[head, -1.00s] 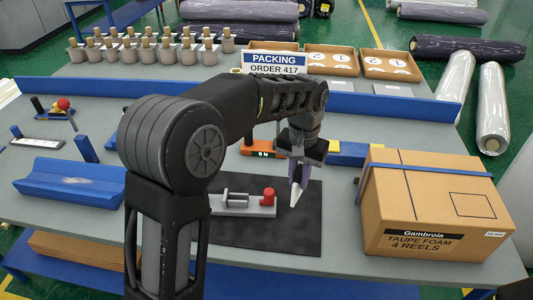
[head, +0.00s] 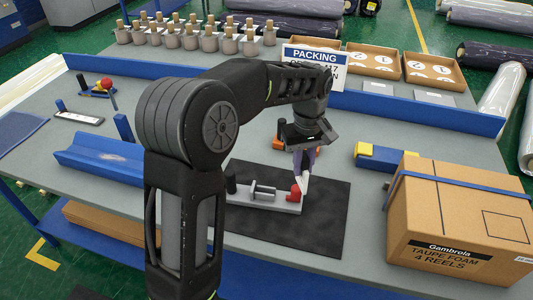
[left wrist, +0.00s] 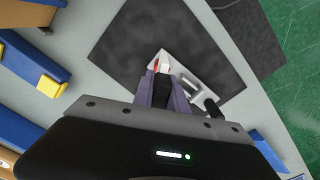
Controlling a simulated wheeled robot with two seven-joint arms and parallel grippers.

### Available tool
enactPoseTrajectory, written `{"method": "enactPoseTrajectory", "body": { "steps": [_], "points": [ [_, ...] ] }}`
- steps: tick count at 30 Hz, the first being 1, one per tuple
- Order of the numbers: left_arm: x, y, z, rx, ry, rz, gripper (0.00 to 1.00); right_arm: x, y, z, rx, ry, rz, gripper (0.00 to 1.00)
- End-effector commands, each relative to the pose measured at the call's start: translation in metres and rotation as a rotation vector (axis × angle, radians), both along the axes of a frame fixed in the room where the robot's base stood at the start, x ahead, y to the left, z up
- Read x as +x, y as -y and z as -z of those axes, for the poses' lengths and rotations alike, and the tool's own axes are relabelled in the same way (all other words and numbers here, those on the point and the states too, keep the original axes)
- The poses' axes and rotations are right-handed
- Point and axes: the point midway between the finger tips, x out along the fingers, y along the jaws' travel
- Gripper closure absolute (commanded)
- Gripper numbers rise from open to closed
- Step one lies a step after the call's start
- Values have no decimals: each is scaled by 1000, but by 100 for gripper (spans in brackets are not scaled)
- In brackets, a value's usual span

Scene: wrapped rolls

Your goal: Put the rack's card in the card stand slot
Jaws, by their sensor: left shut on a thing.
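My left gripper (head: 302,182) points down at the right end of a pale clamp-like fixture (head: 262,198) on a dark mat. Its fingers are shut at the fixture's red knob (head: 295,193), and the grip itself is partly hidden. In the left wrist view, the fingers (left wrist: 160,82) close over the knob's end of the fixture, with a bit of red between pale tips. I cannot make out a card in the fingers. Neither the rack's card nor the card stand slot can be told for sure. My right gripper is not in view.
A carton of taupe foam (head: 460,215) stands right of the mat (head: 325,225). A blue trough (head: 100,160) lies at left. A blue rail (head: 420,112) runs behind, with a packing sign (head: 315,62) and shallow boxes (head: 375,65) beyond. The mat's front is clear.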

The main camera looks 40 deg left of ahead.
Motion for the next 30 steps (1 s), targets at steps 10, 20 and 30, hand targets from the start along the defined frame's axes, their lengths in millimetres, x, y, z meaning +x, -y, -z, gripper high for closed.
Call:
{"method": "enactPoseTrajectory", "body": {
  "steps": [10,20,30],
  "points": [
    [-26,-83,-6,5,-4,-958,100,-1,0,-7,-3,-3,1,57],
    [-31,-94,-6,7,-3,-1121,100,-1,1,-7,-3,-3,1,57],
    [-30,-94,-1,7,-4,-1118,100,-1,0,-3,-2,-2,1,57]
  ]
}}
